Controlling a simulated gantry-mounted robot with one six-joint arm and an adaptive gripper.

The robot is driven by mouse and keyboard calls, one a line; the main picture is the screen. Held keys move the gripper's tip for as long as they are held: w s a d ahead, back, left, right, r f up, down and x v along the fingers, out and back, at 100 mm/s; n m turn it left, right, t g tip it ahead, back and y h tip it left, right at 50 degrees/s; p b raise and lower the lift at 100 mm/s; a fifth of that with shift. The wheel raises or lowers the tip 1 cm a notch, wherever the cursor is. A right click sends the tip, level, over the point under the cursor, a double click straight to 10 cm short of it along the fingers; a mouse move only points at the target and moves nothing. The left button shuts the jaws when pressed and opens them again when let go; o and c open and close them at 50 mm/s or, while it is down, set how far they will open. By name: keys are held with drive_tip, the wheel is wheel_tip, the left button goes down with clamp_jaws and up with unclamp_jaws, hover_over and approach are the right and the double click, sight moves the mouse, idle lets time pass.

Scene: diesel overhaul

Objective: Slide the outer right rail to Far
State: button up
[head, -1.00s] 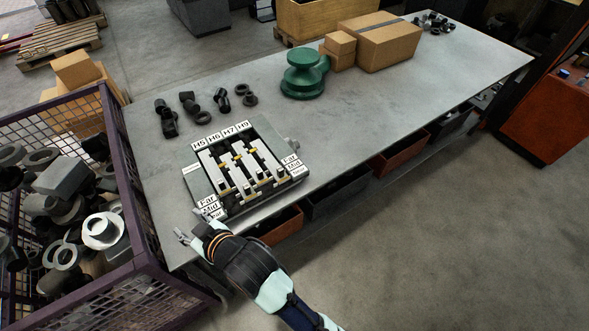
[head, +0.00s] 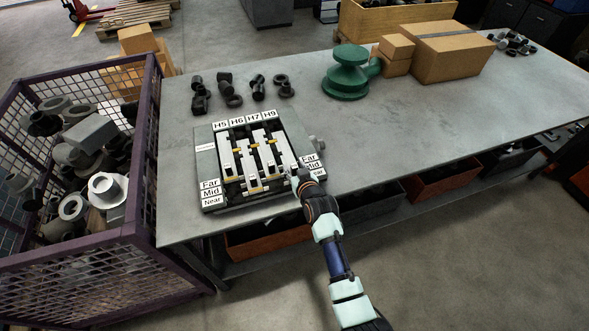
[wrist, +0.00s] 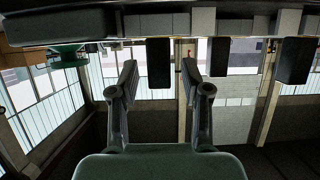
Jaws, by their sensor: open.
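The fixture (head: 207,165) on the bench holds side-by-side pale rails under labels H5, H6, H7 and H9. Far, Mid and Near labels stand on both its sides. The outer right rail (head: 283,150) lies under H9; its front end is partly hidden by my gripper, so its exact row is hard to tell. My gripper (head: 297,178) is open at the fixture's front right corner. In the wrist view, which looks upside down, a dark block (wrist: 159,62) appears between my spread fingers (wrist: 160,85). Contact cannot be told.
More dark blocks (wrist: 220,57) sit beside it in the wrist view. A green spool-shaped part (head: 346,75) and cardboard boxes (head: 450,55) stand on the bench to the right. Dark metal parts (head: 230,90) lie behind the fixture. A mesh crate (head: 140,230) stands at left.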

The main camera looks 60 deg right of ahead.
drive_tip(key=shift+w+d+f, duration=0.2)
drive_tip(key=shift+w+d, duration=0.15)
drive_tip(key=shift+d, duration=0.05)
clamp_jaws()
